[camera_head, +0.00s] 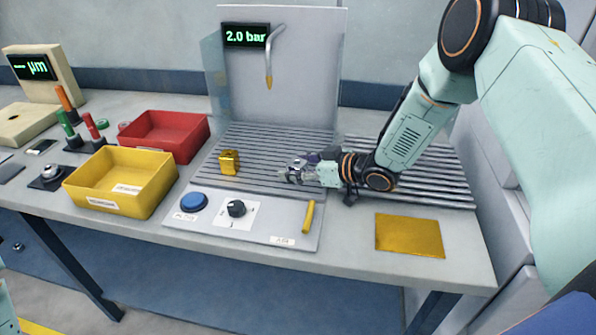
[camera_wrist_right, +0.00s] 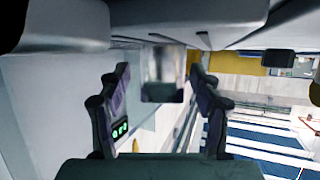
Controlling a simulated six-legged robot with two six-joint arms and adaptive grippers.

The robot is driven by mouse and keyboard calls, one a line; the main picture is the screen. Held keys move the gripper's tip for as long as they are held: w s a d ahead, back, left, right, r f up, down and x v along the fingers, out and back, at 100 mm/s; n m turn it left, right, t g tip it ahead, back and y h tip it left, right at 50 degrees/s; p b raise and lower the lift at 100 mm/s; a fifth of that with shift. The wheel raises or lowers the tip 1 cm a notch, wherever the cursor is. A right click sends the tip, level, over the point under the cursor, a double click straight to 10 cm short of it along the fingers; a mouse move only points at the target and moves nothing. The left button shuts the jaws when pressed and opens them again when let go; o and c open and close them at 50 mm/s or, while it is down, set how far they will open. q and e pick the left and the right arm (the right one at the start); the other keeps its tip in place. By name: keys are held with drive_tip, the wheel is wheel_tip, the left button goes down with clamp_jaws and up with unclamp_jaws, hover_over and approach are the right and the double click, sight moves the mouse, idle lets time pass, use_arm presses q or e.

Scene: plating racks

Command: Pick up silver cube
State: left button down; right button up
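The silver cube (camera_wrist_right: 163,76) shows in the right wrist view between the two fingertips of my right gripper (camera_wrist_right: 160,84). A gap shows on its left side and a narrower one on its right; the fingers look open and not closed on it. In the head view my right gripper (camera_head: 293,172) is low over the slatted rack, pointing left. The cube is hard to make out there among the fingers. My left gripper is not in view.
A gold cube (camera_head: 229,162) sits on the slatted rack (camera_head: 262,140) left of the gripper. A yellow bin (camera_head: 120,203) and red bin (camera_head: 190,148) stand further left. A blue button (camera_head: 193,202), knob (camera_head: 236,208) and yellow lever (camera_head: 308,217) line the front. A gold plate (camera_head: 409,236) lies right.

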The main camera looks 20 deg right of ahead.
drive_tip(key=shift+a+r, duration=0.1)
drive_tip(key=shift+a, duration=0.15)
drive_tip(key=c, duration=0.5)
drive_tip(key=shift+d, duration=0.15)
drive_tip(key=c, duration=0.5)
clamp_jaws()
